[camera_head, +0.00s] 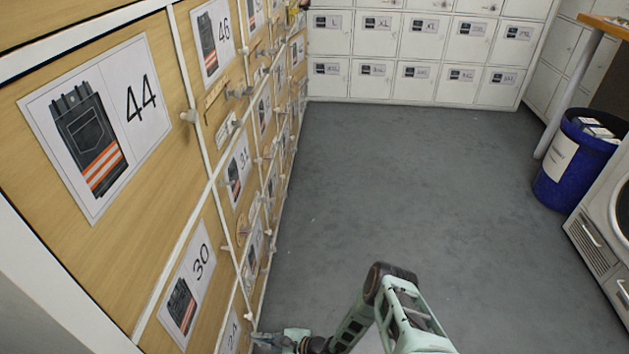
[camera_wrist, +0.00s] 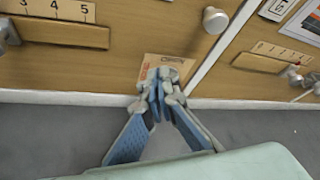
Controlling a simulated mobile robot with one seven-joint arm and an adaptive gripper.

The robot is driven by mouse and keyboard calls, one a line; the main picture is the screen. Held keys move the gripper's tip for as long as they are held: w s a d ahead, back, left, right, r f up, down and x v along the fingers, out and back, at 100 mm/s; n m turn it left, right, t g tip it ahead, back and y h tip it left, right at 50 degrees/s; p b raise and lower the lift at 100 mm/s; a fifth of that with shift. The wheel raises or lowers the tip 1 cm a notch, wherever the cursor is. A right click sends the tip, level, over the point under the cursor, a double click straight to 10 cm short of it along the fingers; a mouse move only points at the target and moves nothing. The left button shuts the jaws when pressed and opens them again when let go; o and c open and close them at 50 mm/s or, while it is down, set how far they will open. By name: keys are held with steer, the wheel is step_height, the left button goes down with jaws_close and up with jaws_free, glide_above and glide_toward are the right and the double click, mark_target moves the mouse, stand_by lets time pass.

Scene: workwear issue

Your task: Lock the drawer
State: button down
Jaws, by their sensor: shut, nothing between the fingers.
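Wooden drawer fronts with white knobs fill the left side of the head view, among them drawer 44 (camera_head: 155,65) and drawer 30 (camera_head: 205,275). I cannot tell which drawer the task means. In the wrist view, my gripper (camera_wrist: 160,82) is shut and empty. Its fingertips are in front of a small tan label (camera_wrist: 150,65) on a wooden front (camera_wrist: 120,65) and hide part of it; the print is too blurred to read. I cannot tell whether they touch. A round knob (camera_wrist: 215,20) sits above right. In the head view, my gripper (camera_head: 270,340) is low beside the drawers.
Number strips (camera_wrist: 60,32) and (camera_wrist: 270,58) with metal knobs flank my gripper. White lockers (camera_head: 425,45) line the back wall. A blue bin (camera_head: 565,170) and a white machine (camera_head: 605,235) stand at the right. The grey floor (camera_head: 410,170) between is clear.

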steer(key=shift+s+f, duration=0.3)
steer(key=shift+f, duration=0.05)
stand_by(0.4)
steer(key=shift+s+r, duration=0.1)
steer(key=shift+s+r, duration=0.15)
steer(key=shift+s, duration=0.05)
steer(key=d, duration=0.6)
steer(key=shift+s+p, duration=0.3)
